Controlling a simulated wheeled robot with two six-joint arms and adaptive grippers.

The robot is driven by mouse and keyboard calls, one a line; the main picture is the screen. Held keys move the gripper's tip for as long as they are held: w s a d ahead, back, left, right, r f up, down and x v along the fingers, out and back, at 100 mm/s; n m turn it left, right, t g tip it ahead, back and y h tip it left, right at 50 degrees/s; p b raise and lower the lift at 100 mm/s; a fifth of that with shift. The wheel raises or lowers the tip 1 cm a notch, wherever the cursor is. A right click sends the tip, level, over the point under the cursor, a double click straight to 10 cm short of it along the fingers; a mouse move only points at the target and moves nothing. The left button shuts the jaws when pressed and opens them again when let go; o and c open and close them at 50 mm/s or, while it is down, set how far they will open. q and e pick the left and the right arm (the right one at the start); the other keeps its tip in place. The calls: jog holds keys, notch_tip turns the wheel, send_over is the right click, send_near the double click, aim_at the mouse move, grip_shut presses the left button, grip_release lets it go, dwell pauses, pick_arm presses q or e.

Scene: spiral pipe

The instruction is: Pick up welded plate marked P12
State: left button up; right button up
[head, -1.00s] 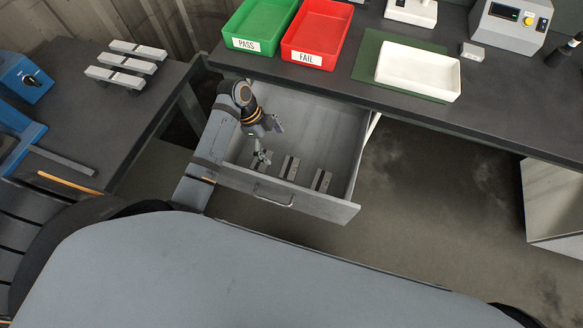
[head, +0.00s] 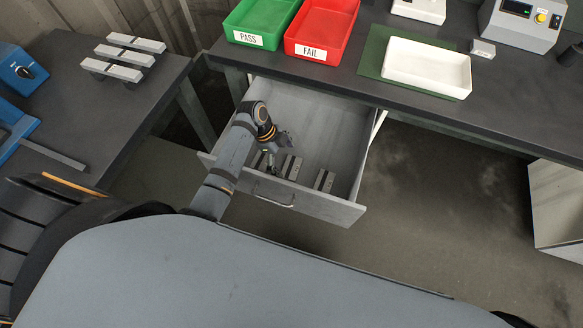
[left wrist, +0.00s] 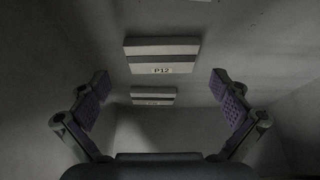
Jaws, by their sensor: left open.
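In the left wrist view the welded plate marked P12 (left wrist: 161,50) lies flat, a grey bar with a dark groove and a pale label. A similar plate (left wrist: 153,94) with an unreadable label lies below it in the picture. In the head view several such plates, one in the middle (head: 291,166) and one at the right (head: 324,180), lie in the open drawer (head: 335,208); their labels cannot be read there. My left gripper (head: 278,150) is open above the drawer, partly hiding the leftmost plates. Its spread fingers (left wrist: 168,105) show empty, P12 ahead of them. My right gripper is not seen.
The drawer walls surround the left gripper. On the bench above stand a green PASS bin (head: 262,22), a red FAIL bin (head: 322,30) and a white tray (head: 427,68). Several light bars (head: 125,58) sit on the left table (head: 110,115). The drawer's right part is clear.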

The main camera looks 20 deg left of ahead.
aim_at(291, 167)
pick_arm(q)
jog(key=x, duration=0.3)
jog(key=shift+w+d+f, duration=0.1)
jog(key=shift+f, duration=0.1)
jog(key=c, duration=1.6)
